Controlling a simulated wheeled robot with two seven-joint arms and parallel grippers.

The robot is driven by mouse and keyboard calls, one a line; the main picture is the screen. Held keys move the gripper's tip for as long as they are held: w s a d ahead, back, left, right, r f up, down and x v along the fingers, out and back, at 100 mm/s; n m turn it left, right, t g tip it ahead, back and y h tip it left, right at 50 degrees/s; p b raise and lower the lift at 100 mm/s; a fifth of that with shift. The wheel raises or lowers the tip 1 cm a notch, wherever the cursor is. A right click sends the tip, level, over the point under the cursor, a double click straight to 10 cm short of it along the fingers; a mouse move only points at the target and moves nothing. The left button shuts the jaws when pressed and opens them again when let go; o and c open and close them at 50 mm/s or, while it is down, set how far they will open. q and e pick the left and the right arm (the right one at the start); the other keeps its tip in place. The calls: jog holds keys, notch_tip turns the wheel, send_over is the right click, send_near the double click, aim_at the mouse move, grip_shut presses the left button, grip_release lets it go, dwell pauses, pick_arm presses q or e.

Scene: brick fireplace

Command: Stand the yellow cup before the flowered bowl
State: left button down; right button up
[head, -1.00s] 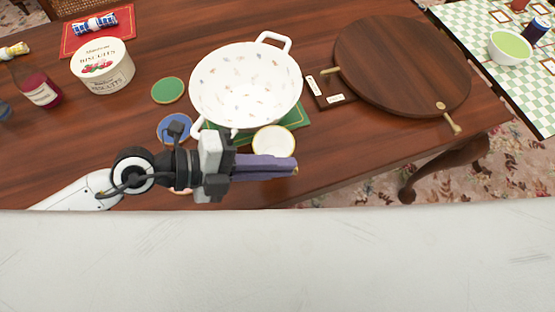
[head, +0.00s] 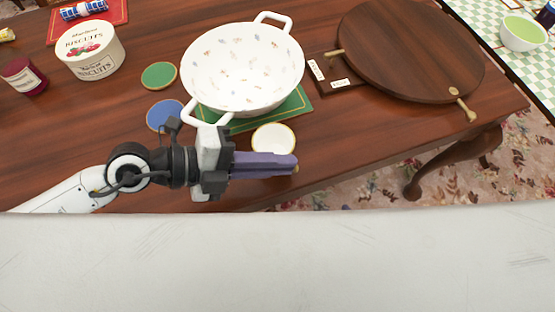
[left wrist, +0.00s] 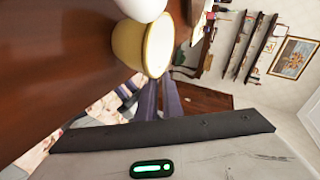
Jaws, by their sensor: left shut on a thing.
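The yellow cup (left wrist: 143,45) shows large in the left wrist view, its pale inside facing right; in the head view I see its round cream opening with a gold rim (head: 273,138). My left gripper (head: 284,165) has its purple fingers shut at the cup's near side; the exact grip spot is hidden. The flowered bowl (head: 243,68), white with two handles, stands behind the cup on a green mat (head: 297,108). The cup is apart from the bowl, just in front of its right half. I cannot tell whether its base touches the table. My right gripper is not in view.
A blue coaster (head: 161,114) and a green coaster (head: 158,76) lie left of the bowl. A biscuit tin (head: 92,66) stands further left. A round wooden board (head: 410,50) is at the right. Bare tabletop lies right of the cup, up to the edge.

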pick_arm(q)
jog(key=shift+f, duration=0.5)
jog(key=c, duration=1.8)
grip_release()
jog(key=shift+c, duration=0.2)
